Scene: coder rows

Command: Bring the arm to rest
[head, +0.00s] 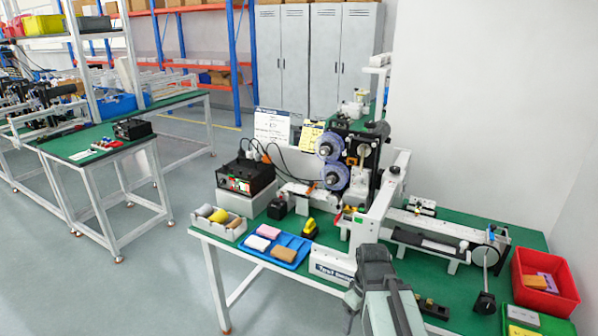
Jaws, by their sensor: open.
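My arm comes up from the bottom edge in the head view, in front of the green-topped bench (255,219). My gripper (352,299) shows only in part, at the left side of the arm near the bench's front edge. It is open, and I see nothing held in it. The rest of the gripper is hidden by my own arm links.
A blue tray (302,262) with coloured blocks and a grey bin (240,232) with rolls stand left of my arm. A label machine (360,150) rises behind. A red bin (568,294) stands at right. Open floor (165,280) lies at left.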

